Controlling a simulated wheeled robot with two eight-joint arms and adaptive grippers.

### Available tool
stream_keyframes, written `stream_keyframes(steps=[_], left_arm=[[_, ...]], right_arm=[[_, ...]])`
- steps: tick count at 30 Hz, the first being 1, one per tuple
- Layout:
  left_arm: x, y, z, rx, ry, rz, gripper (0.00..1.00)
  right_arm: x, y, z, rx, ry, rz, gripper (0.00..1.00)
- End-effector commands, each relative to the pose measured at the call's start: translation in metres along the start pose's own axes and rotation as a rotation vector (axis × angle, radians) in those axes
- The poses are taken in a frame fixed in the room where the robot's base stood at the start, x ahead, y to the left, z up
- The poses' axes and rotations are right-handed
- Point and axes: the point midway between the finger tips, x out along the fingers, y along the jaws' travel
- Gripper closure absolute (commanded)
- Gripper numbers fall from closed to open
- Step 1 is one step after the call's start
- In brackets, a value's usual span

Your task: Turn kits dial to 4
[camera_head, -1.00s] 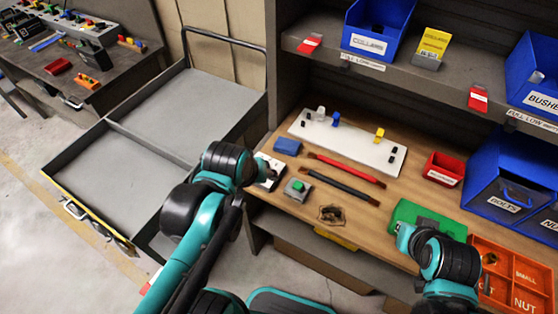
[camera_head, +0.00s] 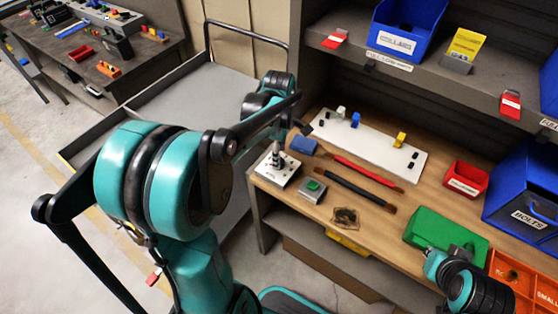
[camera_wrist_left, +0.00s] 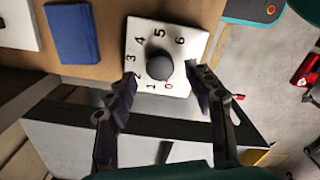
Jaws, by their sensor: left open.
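The kits dial is a white square plate (camera_wrist_left: 184,25) with a dark round knob (camera_wrist_left: 159,65) ringed by the numbers 0 to 6. It stands at the bench's left front edge in the head view (camera_head: 286,177). I cannot make out which number the knob points to. My left gripper (camera_wrist_left: 160,80) is open, its fingers on either side of the knob's near part, over the plate's lower edge; contact is not clear. My right gripper (camera_head: 436,258) is by a green block at the right; its fingers are too unclear to read.
A grey box with a green button (camera_head: 313,189) stands right of the dial. A blue block (camera_head: 303,145), red and black rods (camera_head: 362,187) and a white pegged board (camera_head: 365,143) lie behind. The green block (camera_head: 450,232) and red bin (camera_head: 466,178) are further right.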

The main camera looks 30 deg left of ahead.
Motion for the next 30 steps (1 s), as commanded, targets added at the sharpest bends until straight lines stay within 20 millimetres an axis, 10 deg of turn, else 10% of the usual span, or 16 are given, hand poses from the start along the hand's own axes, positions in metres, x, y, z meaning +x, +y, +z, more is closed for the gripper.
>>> stream_keyframes(steps=[15,21,30], left_arm=[[0.027,0.000,0.000,0.002,0.000,0.001,0.47],[0.026,0.000,0.000,0.002,0.000,0.001,0.97],[0.026,0.000,0.000,0.019,0.000,0.001,0.97]], right_arm=[[0.008,0.000,0.006,0.000,0.000,0.000,1.00],[0.008,0.000,0.006,0.000,0.000,0.000,1.00],[0.008,0.000,0.006,0.000,0.000,0.000,1.00]])
